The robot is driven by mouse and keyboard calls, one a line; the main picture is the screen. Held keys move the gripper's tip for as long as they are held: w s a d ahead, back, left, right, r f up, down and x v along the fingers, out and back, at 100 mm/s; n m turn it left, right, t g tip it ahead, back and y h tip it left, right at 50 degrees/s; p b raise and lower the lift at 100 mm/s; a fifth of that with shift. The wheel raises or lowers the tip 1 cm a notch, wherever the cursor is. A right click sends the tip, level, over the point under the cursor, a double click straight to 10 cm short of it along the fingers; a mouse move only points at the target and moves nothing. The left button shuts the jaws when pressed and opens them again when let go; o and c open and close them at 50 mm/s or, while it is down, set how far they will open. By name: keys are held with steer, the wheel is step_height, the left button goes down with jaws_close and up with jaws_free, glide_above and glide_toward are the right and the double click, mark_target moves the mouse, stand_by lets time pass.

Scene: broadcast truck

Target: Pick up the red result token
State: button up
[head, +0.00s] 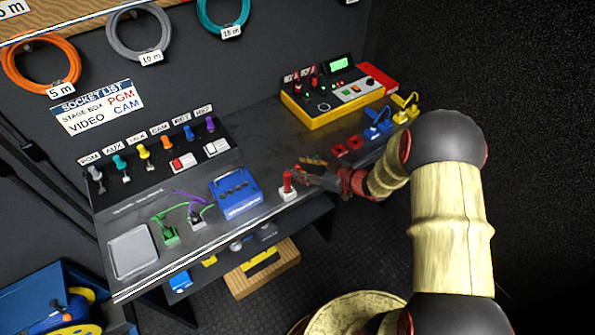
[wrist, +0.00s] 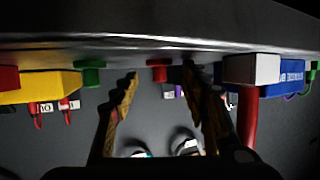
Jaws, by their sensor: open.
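The red token (wrist: 159,70) is a short red piece on the dark bench top (wrist: 160,44) in the wrist view, which looks upside down. It shows in the gap between the fingertips of my gripper (wrist: 160,78), nearer the right finger. I cannot tell whether the fingers are beside it or still short of it. In the head view my gripper (head: 305,170) is open and low over the front part of the bench, and I cannot make out the token clearly there. A green piece (wrist: 90,75) sits left of the token in the wrist view.
A white block with a red handle (head: 287,188) stands close to the fingertips; its white base (wrist: 252,69) is right of them in the wrist view. A blue box (head: 236,193) lies farther left.

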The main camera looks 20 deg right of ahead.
steer(key=c, duration=0.3)
steer(key=c, duration=0.8)
steer(key=shift+o, duration=0.2)
steer(key=shift+r, duration=0.1)
